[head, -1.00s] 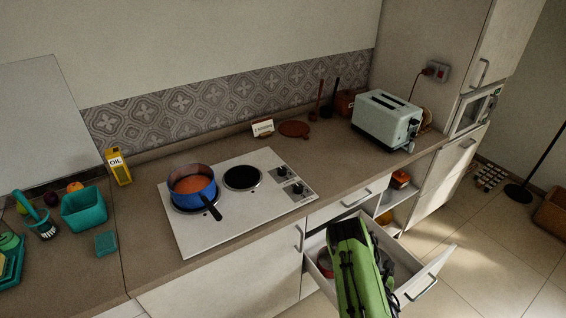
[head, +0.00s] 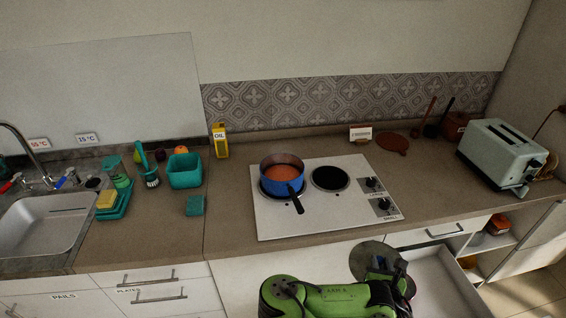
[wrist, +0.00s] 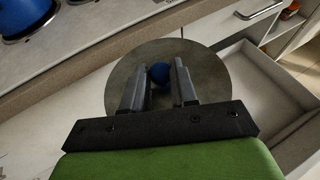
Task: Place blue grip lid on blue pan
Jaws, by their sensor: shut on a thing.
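The blue pan (head: 283,181) sits on the left burner of the white hob, with reddish food inside and its dark handle pointing toward the front right. Its blue side also shows in the wrist view (wrist: 30,18) at the top left. My gripper (wrist: 158,78) is shut on the blue knob of a round grey lid (wrist: 122,85), between its two dark fingers. In the head view the lid (head: 366,262) is in front of the counter, above the open drawer and to the lower right of the pan. My green arm partly covers it.
The open drawer (head: 442,275) juts out below the counter at the right. The right burner (head: 330,178) is bare. An oil box (head: 220,142) stands behind the pan to the left, and a toaster (head: 502,152) stands at the right.

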